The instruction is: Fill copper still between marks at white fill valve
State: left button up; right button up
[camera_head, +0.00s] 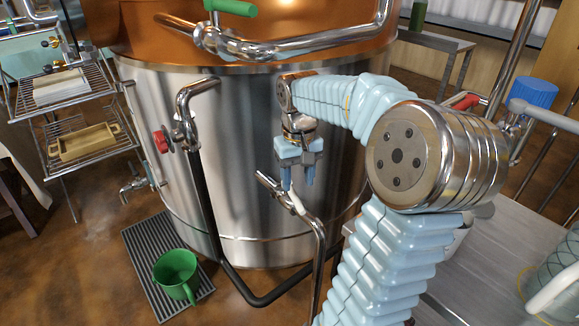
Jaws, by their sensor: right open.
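The copper still shows as a large steel-sided vessel (245,150) with a copper top (275,25); its upper part is cut off. The white fill valve has a short white lever (296,203) on a steel pipe (319,240) in front of the vessel. My right gripper (298,179) points down just above this lever, open with nothing between its fingers. One fingertip overlaps the lever's upper end in the picture; I cannot tell if they touch. No fill marks or liquid level can be made out. My left gripper is not in view.
A green-handled valve (232,7) sits at the top and a red-handled one (161,142) at the left. A black hose (207,215) runs down the vessel. A green mug (176,272) stands on a floor grate (140,250). A metal table (500,260) is at right.

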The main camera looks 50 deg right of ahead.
aim_at(297, 199)
notch_tip(297, 199, down, 5)
jog(key=shift+b, duration=0.5)
jog(key=shift+f+b, duration=1.05)
jog(key=shift+f, duration=0.35)
jog(key=shift+c, duration=0.3)
